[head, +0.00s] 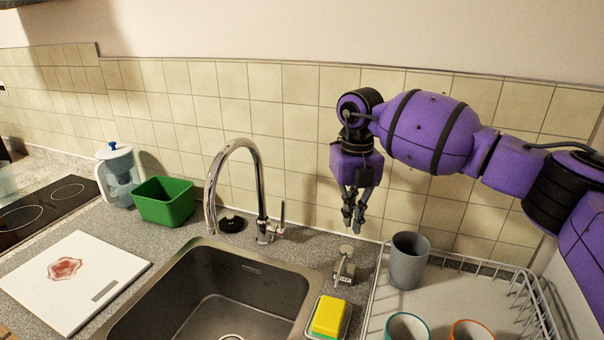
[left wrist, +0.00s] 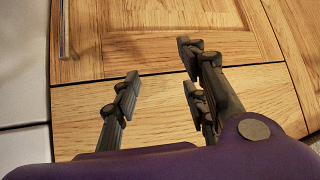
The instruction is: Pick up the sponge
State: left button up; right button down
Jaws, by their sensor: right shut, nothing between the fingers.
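The sponge (head: 328,316), yellow on top with green below, lies in a small pale dish (head: 345,325) at the right rim of the sink, at the bottom of the head view. My right gripper (head: 353,222) points down above the counter behind the sink, beyond and above the sponge. It is shut and empty. My left gripper (left wrist: 160,85) shows only in the left wrist view, its fingers spread apart with nothing between them, in front of wooden cabinet doors (left wrist: 150,45).
The tap (head: 262,190) rises behind the sink (head: 230,300). A soap dispenser (head: 344,268) stands behind the sponge. A drying rack (head: 450,257) with a grey cup (head: 409,260) and two other cups is at right. A white board (head: 100,270) and green bin (head: 163,203) are at left.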

aim_at(327, 322)
jog(key=k+j, duration=0.15)
jog(key=k, duration=0.35)
jog(key=k+j, duration=0.15)
jog(key=k, duration=0.35)
jog(key=k+j, duration=0.15)
jog(key=k, duration=0.3)
